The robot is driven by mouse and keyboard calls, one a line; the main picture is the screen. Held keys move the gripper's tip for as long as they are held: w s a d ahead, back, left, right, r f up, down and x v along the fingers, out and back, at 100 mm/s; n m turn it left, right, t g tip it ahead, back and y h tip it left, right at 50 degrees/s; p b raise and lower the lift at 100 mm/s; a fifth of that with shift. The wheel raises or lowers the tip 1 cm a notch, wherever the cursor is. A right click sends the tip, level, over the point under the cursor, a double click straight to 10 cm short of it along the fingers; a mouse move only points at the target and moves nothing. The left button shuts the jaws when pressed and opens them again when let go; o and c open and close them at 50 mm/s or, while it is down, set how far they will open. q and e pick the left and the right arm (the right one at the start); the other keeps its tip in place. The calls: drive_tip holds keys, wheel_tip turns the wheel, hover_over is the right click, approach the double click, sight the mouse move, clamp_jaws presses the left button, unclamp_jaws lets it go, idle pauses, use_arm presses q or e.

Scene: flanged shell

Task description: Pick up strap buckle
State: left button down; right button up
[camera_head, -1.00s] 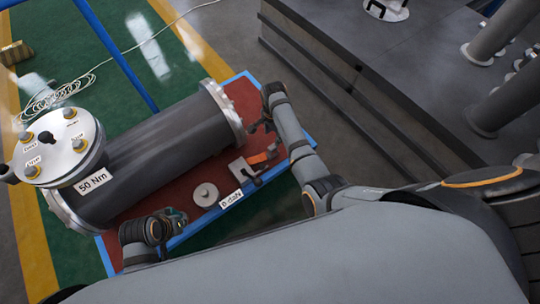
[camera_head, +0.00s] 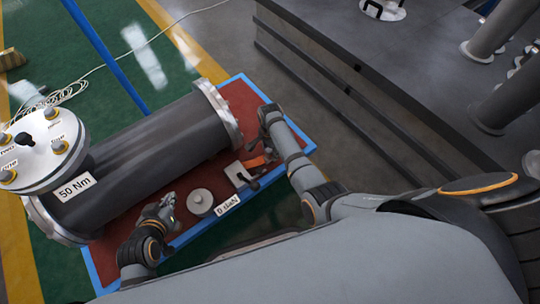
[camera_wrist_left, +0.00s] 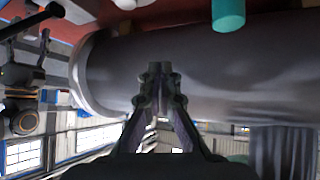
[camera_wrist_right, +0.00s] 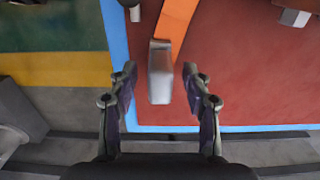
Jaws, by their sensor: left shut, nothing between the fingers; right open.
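The strap buckle (camera_wrist_right: 160,75) is a silver metal piece on the end of an orange strap (camera_wrist_right: 177,20). In the right wrist view it appears between the two fingers of my right gripper (camera_wrist_right: 160,78), which is open. Whether the fingers are level with it in depth I cannot tell. In the head view the orange strap (camera_head: 257,161) lies on the red board, just below my right gripper (camera_head: 252,143); the buckle is hard to make out there. My left gripper (camera_head: 170,203) is shut and empty beside the dark cylinder. It also shows shut in the left wrist view (camera_wrist_left: 160,72).
The dark flanged shell (camera_head: 150,145) with white lid (camera_head: 45,150) fills the board's left and back. A blue border (camera_head: 300,150) rims the red board.

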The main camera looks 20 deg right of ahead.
drive_tip(key=shift+f, duration=0.5)
use_arm(q)
drive_tip(key=w+r+t, duration=0.1)
drive_tip(key=r, duration=0.1)
drive_tip(key=w+r+t, duration=0.1)
drive_tip(key=w+r, duration=0.1)
drive_tip(key=shift+w+a, duration=0.15)
drive_tip(key=shift+w, duration=0.1)
use_arm(e)
clamp_jaws()
